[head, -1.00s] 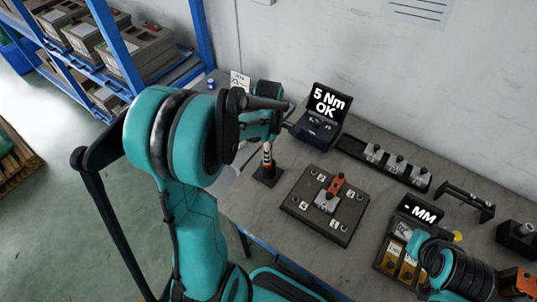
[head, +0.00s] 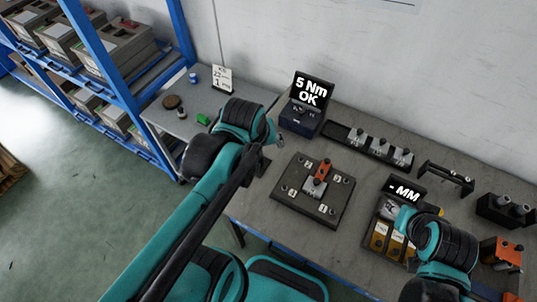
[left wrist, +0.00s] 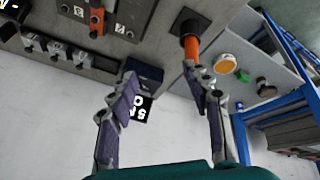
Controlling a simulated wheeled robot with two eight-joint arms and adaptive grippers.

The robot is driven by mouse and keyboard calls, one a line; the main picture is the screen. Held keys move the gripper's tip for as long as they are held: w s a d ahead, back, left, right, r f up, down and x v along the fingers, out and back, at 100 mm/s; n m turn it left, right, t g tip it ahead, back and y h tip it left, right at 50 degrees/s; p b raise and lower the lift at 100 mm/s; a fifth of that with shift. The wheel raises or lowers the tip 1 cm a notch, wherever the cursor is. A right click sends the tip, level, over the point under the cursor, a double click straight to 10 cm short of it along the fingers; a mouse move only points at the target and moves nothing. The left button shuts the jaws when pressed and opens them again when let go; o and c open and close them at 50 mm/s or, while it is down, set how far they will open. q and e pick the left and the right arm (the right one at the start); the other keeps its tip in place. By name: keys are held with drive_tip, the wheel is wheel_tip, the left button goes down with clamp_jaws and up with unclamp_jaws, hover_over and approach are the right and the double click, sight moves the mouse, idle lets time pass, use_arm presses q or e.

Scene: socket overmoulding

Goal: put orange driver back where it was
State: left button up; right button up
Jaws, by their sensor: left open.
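The orange driver (left wrist: 191,47) stands in its black square holder (left wrist: 187,22) in the left wrist view. In the head view my left arm hides the driver, and only part of the holder (head: 262,165) shows. My left gripper (left wrist: 160,76) is open with nothing between its fingers. Its right finger tip lies close to the driver's lower end in the picture; I cannot tell if they touch. In the head view the left hand (head: 247,122) is over the left part of the bench. My right arm is at the lower right; its gripper jaws do not show.
A dark plate (head: 292,207) with an orange-topped part (head: 322,170) lies mid-bench. Behind are a blue box (head: 300,120) with a "5 Nm OK" display (head: 309,90) and a rack of sockets (head: 345,130). A "- MM" display (head: 405,188) stands right. Blue shelving (head: 110,70) is at left.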

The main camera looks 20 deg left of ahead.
use_arm(q)
drive_tip(key=s+m, duration=0.1)
drive_tip(key=m, duration=0.1)
drive_tip(key=s+d+m+t, duration=0.1)
drive_tip(key=m, duration=0.1)
drive_tip(key=s+d+m+t, duration=0.1)
drive_tip(key=m, duration=0.1)
drive_tip(key=shift+d+f+m, duration=0.15)
drive_tip(key=shift+d+m, duration=0.05)
drive_tip(key=shift+m, duration=0.1)
drive_tip(key=shift+f, duration=0.1)
wheel_tip(320, 180, down, 7)
drive_tip(key=b, duration=0.7)
